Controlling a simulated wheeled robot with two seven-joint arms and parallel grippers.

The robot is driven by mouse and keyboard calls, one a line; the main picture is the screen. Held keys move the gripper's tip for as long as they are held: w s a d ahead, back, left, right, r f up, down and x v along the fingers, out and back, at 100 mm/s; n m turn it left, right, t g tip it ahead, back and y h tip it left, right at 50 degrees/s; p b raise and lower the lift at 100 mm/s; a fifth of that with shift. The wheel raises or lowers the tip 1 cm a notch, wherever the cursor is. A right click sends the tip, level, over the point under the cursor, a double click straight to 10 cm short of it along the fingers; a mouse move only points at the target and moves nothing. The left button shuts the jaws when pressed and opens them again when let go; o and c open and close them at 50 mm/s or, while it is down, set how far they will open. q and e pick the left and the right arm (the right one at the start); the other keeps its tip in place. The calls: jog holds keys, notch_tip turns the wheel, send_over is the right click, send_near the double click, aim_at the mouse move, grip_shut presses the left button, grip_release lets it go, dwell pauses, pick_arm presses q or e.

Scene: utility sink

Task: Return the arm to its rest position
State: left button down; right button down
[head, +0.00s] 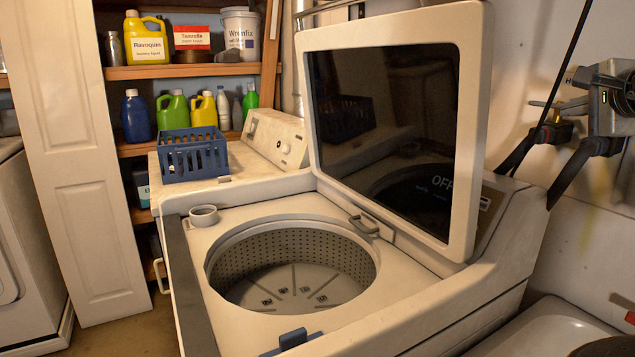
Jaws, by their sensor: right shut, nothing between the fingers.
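My right gripper (528,184) is at the right, beside the back right of the open washer (190,280). Its grey body with a small green light and its dark fingers show against the pale wall. It is shut with nothing between its fingers, and it holds nothing. The ends of the fingers come close to the washer's rear corner in the picture; I cannot tell whether they touch it. My left gripper is not in view.
The washer's raised lid (474,130) stands left of my right gripper. A blue basket (194,160) sits on a neighbouring machine. Shelves (150,72) with several bottles stand behind. A pale sink (545,325) is at the lower right. The washer drum (290,280) looks empty.

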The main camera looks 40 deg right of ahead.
pick_arm(q)
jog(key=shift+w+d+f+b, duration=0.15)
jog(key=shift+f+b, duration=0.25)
jog(key=shift+b, duration=0.75)
pick_arm(e)
jog(key=v, duration=0.9)
jog(key=shift+a, duration=0.2)
